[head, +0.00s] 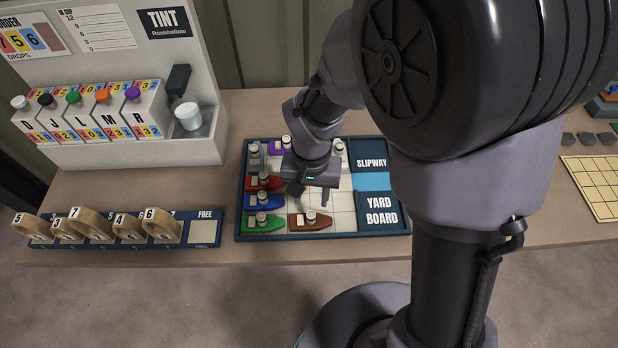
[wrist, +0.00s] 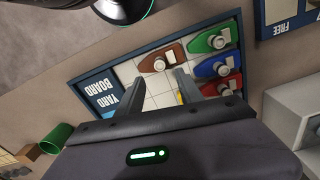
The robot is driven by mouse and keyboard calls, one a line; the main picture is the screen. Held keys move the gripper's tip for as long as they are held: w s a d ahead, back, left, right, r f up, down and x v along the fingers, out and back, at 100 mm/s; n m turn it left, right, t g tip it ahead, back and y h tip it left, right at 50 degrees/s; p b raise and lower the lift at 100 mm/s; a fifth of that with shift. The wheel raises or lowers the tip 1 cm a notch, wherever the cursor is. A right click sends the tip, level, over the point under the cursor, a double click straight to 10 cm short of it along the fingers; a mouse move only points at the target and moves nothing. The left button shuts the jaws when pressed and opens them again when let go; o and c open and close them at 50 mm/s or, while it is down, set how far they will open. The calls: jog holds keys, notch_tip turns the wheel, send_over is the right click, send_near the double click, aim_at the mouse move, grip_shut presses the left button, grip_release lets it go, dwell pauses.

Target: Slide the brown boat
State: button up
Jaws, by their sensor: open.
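The brown boat (head: 318,222) lies on the front row of the yard board (head: 384,223), just right of the green boat (head: 278,225). It also shows in the wrist view (wrist: 152,63), with a pale round knob on top. My gripper (head: 311,196) is open and empty above the board, a little behind the brown boat. In the wrist view my two fingers (wrist: 157,86) are spread, with the brown boat beyond their tips. The slipway (head: 370,181) is a light blue strip at the board's right edge. My gripper and arm hide part of the board's middle and back.
Blue (head: 272,202), red (head: 274,185) and purple (head: 274,146) boats stand on the board's left side. Free pale squares lie right of the brown boat. A numbered rack (head: 126,240) and a tint dispenser (head: 110,75) stand left.

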aim_at(311, 214)
notch_tip(311, 214, down, 10)
jog(key=b, duration=0.3)
jog(key=shift+r, duration=0.25)
grip_shut()
dwell(1.0)
